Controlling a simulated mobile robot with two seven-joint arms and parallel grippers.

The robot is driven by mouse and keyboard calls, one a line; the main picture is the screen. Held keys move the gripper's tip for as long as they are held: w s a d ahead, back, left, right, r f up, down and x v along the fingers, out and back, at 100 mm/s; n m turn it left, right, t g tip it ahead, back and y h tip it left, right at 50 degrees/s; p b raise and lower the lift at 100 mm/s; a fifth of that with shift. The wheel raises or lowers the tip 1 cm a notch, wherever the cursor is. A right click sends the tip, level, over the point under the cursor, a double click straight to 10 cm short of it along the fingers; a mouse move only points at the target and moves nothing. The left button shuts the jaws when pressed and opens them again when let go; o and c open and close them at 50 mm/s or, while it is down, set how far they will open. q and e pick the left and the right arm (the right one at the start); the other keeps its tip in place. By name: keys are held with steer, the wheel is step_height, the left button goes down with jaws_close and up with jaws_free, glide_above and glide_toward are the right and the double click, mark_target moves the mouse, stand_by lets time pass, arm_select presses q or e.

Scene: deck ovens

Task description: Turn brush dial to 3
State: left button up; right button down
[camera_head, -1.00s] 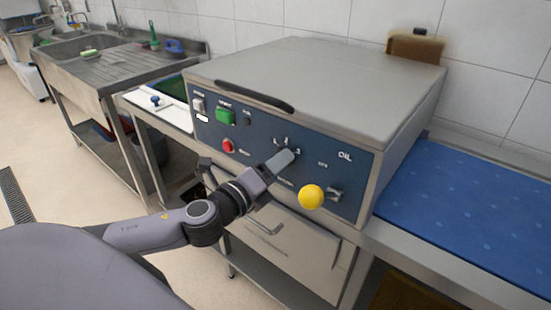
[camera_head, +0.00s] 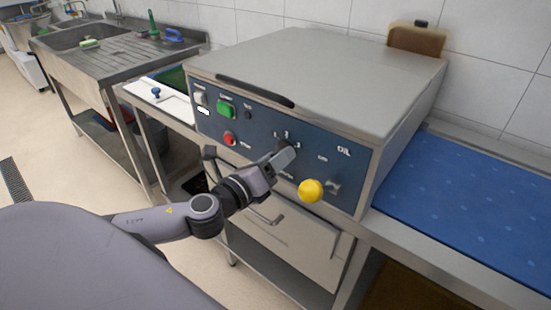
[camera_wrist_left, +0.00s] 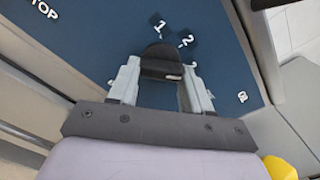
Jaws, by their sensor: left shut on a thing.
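The brush dial (camera_wrist_left: 161,58) is a dark round knob on the blue front panel (camera_head: 262,128) of the oven. In the left wrist view the printed numbers 1 and 2 show above and to the right of it, and a third mark is partly hidden by a finger. My left gripper (camera_head: 284,157) is at the panel, and in the left wrist view its two pale fingers (camera_wrist_left: 160,80) are closed on either side of the dial. A small light mark shows on the knob's lower edge; I cannot tell the setting. My right gripper is not in view.
A yellow ball (camera_head: 311,191) sticks out right of my left gripper, near a small knob (camera_head: 334,188). Green (camera_head: 225,109) and red (camera_head: 229,138) buttons are at the panel's left. A drawer handle (camera_head: 264,216) is below. A blue surface (camera_head: 470,205) lies right.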

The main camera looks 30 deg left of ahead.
arm_select(q)
steer(key=o, duration=1.1)
steer(key=shift+c, duration=0.2)
steer(key=s+b, duration=0.1)
steer(key=s, duration=0.6)
steer(key=shift+a+b, duration=0.25)
steer(key=shift+b, duration=0.1)
steer(key=shift+f, duration=0.1)
